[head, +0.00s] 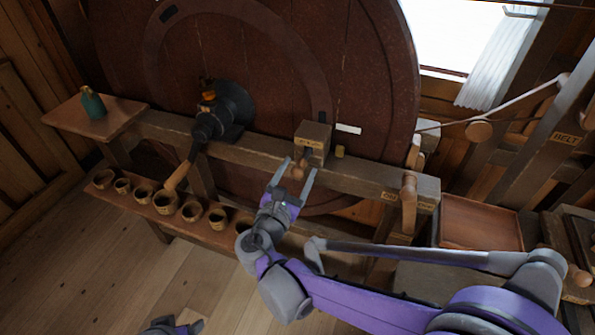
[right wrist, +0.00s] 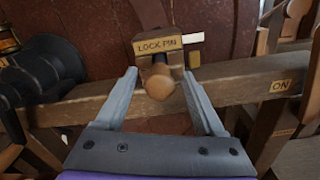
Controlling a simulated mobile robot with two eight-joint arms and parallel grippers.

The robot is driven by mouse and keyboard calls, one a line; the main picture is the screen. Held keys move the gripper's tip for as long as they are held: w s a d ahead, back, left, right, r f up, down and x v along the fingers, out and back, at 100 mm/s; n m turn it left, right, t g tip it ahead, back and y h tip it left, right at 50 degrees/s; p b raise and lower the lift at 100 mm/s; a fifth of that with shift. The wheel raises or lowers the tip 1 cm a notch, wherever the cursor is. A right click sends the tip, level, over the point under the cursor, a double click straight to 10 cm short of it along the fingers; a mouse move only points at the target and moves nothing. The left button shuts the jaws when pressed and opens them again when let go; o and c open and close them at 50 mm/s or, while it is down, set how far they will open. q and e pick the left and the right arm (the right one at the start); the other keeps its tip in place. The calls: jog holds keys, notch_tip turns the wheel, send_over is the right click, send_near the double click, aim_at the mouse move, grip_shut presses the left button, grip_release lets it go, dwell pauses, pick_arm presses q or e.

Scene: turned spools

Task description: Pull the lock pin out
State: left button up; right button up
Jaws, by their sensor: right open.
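The lock pin shows as a round wooden knob (head: 298,173) on the front of a wooden block (head: 313,136) on the beam before the big red-brown wheel. In the right wrist view the block's label reads LOCK PIN (right wrist: 159,44), and the knob (right wrist: 160,85) sits below it. My right gripper (head: 299,167) is open, its fingers on either side of the knob with gaps visible in the right wrist view. The pin's shaft is mostly hidden behind the knob. A grey and purple part of mine, perhaps the left gripper, shows at the bottom edge; its fingers are unclear.
A black hub with a wooden handle (head: 178,175) is left of the block. Several small cups stand on a low shelf (head: 225,239). A green bottle (head: 93,103) is on the left ledge. A peg lever (head: 408,190) and an empty wooden tray (head: 480,223) are at right.

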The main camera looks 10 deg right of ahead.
jog(key=b+v, duration=0.1)
jog(key=v, duration=1)
jog(key=shift+w+d, duration=0.1)
jog(key=s+d+f+m+g+y+p, duration=0.1)
jog(key=s+d+f+m+g, duration=0.25)
jog(key=d+m, duration=0.2)
jog(key=s+d+f+m+g+y, duration=0.25)
jog(key=d+f+m+g, duration=0.2)
jog(key=d, duration=0.25)
jog(key=s+a+f+m+y, duration=0.1)
jog(key=s+f+m+y, duration=0.1)
jog(key=m, duration=0.6)
jog(key=s+f+m+g+y+p, duration=0.1)
jog(key=s+f+m+y, duration=0.1)
jog(key=s+m+y, duration=0.2)
jog(key=s+m, duration=0.3)
jog(key=m, duration=0.1)
jog(key=shift+a+g, duration=0.3)
jog(key=shift+a, duration=0.1)
jog(key=shift+s+d+f+y, duration=0.1)
jog(key=shift+f+y, duration=0.05)
jog(key=shift+y, duration=0.1)
